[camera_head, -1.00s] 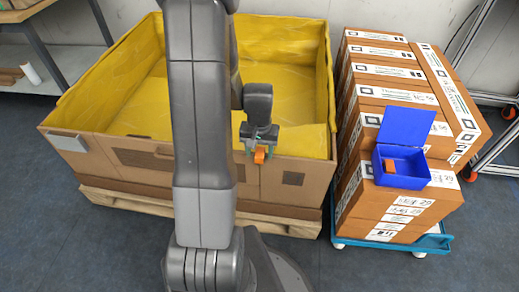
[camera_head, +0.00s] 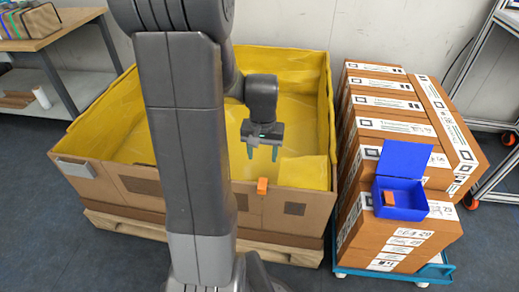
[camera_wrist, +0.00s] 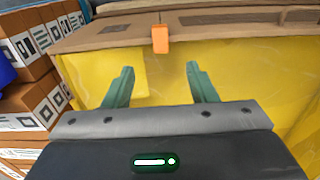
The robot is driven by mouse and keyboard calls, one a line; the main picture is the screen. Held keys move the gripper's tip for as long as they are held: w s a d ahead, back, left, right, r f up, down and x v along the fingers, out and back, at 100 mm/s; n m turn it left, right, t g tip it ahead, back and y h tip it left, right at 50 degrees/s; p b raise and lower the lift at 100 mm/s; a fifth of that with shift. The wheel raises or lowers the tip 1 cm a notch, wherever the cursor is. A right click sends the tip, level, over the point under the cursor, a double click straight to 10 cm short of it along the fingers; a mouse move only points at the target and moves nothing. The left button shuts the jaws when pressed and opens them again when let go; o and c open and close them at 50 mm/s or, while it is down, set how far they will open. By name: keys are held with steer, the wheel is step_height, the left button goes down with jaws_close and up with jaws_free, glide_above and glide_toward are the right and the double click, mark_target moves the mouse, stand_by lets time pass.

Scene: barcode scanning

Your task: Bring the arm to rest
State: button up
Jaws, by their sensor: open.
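My gripper (camera_head: 263,153) is open and empty, over the near part of the large yellow-lined cardboard box. Its two green fingers stand apart in the wrist view (camera_wrist: 160,88). A small orange block (camera_head: 262,186) is at the top of the box's front wall, below the gripper and apart from it. It also shows beyond the fingertips in the wrist view (camera_wrist: 160,39). My arm hides part of the box's left and middle.
The yellow-lined box (camera_head: 130,188) stands on a wooden pallet (camera_head: 140,228). To its right, stacked brown cartons (camera_head: 400,236) carry an open blue bin (camera_head: 412,200) holding an orange piece (camera_head: 389,198). A wooden table (camera_head: 60,27) stands at the back left.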

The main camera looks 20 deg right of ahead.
mark_target(262, 185)
step_height(262, 185, down, 13)
steer(key=b, duration=0.3)
steer(key=shift+w+f+b, duration=0.15)
steer(key=shift+f+b, duration=0.05)
steer(key=shift+b, duration=0.1)
steer(key=shift+r, duration=0.1)
